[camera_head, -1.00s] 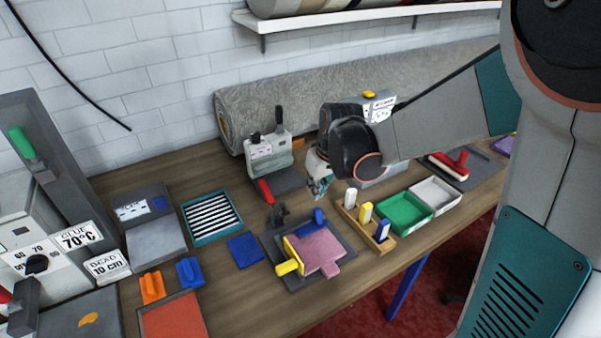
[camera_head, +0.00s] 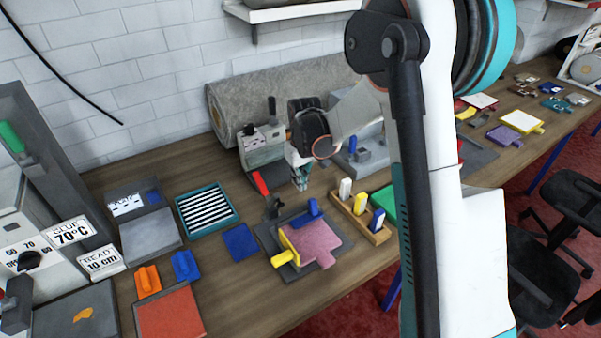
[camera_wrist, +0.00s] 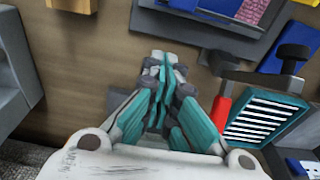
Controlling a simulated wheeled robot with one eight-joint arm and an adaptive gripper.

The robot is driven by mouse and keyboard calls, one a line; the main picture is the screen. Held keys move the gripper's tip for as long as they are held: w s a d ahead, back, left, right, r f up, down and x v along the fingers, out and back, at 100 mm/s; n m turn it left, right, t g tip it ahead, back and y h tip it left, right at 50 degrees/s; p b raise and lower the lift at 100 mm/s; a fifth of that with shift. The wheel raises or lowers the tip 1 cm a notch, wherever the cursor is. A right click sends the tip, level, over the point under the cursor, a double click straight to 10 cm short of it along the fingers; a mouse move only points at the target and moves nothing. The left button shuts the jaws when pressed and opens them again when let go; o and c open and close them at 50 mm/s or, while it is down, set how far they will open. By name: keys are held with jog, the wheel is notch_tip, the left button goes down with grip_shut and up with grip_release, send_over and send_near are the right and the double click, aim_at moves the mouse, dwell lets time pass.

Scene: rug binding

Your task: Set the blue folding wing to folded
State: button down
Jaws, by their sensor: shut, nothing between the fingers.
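The blue folding wing (camera_head: 305,219) is at the back edge of the dark folding fixture (camera_head: 340,232), with a small blue tab rising from it. I cannot tell its exact angle. A pink rug piece (camera_head: 314,243) lies on the fixture in front of it. The yellow wing (camera_head: 288,246) stands at the left side, its handle pointing left. My gripper (camera_head: 301,183) is shut and empty, behind the blue wing and apart from it. In the wrist view my gripper (camera_wrist: 160,62) points down over bare wood, with the blue wing (camera_wrist: 212,6) at the top edge.
A wooden rack (camera_head: 362,219) with white, yellow and blue pegs stands right of the fixture. A machine with a red lever (camera_head: 260,183) is left of my gripper. A striped tray (camera_head: 207,208) and a blue pad (camera_head: 240,242) lie farther left. My arm hides part of the green tray (camera_head: 384,198).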

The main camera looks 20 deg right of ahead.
jog(key=shift+s+d+f+b, duration=0.1)
jog(key=shift+s+d+f, duration=0.05)
jog(key=shift+s, duration=0.45)
jog(key=shift+s+d+f+b, duration=0.1)
jog(key=shift+s+d+b, duration=0.1)
jog(key=shift+s, duration=0.4)
jog(key=shift+s+d+f+b, duration=0.1)
jog(key=shift+s+d+f, duration=0.05)
jog(key=shift+s, duration=0.45)
jog(key=shift+s+d+t+b, duration=0.15)
jog(key=shift+s+t+b, duration=0.2)
jog(key=shift+s+t, duration=0.3)
jog(key=shift+s+d, duration=0.1)
jog(key=shift+s, duration=0.25)
jog(key=shift+w, duration=0.1)
